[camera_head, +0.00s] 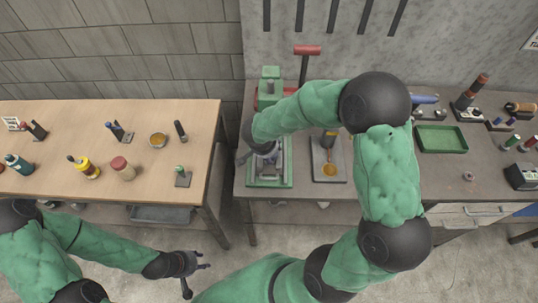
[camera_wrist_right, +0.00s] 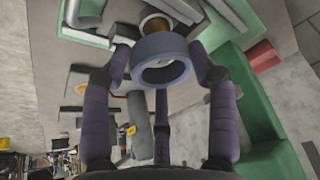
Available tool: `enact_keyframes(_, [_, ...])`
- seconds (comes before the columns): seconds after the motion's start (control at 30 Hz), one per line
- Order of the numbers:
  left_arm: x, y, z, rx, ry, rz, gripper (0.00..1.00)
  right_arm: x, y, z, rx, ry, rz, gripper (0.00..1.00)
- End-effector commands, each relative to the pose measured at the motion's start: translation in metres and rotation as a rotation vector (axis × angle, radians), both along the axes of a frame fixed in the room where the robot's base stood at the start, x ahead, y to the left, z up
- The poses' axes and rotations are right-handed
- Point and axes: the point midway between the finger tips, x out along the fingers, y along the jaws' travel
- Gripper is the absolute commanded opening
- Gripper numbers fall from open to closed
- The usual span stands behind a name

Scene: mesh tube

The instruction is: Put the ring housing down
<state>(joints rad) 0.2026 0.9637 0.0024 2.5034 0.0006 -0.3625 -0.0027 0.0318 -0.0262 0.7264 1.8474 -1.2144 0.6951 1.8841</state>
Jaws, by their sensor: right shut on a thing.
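The ring housing, a blue-grey ring (camera_wrist_right: 165,46), sits between the fingertips of my right gripper (camera_wrist_right: 162,68) in the right wrist view. The gripper is shut on it, one finger on each side. In the head view my right gripper (camera_head: 263,153) is over the green-framed base (camera_head: 270,184) of the green press (camera_head: 270,92). The ring is too small to make out clearly there. In the wrist view a brass-coloured round part (camera_wrist_right: 156,24) shows just beyond the ring; I cannot tell whether they touch. My left gripper (camera_head: 195,275) is open and empty, below the wooden table.
A red-ended lever (camera_head: 307,50) stands at the press. A grey plate (camera_head: 328,170) with an amber disc is right of the base. A green tray (camera_head: 441,138) lies further right. The wooden table (camera_head: 60,120) at left holds several bottles and tools.

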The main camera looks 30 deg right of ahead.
Motion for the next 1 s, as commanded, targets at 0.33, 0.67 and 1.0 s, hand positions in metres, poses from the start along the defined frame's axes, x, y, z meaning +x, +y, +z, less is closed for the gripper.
enact_keyframes(0.33, [0.0, 0.0, -0.011, 0.0, 0.0, 0.0, 0.4, 0.004, -0.001, -0.031, 0.0, -0.001, 0.0, 0.13])
enact_keyframes(0.67, [0.0, 0.0, -0.016, 0.0, 0.0, 0.0, 0.4, 0.004, -0.001, -0.034, 0.0, -0.001, 0.0, 0.13])
enact_keyframes(1.0, [0.0, 0.0, -0.018, 0.0, 0.0, 0.0, 0.4, 0.003, -0.001, -0.035, 0.0, 0.0, 0.001, 0.83])
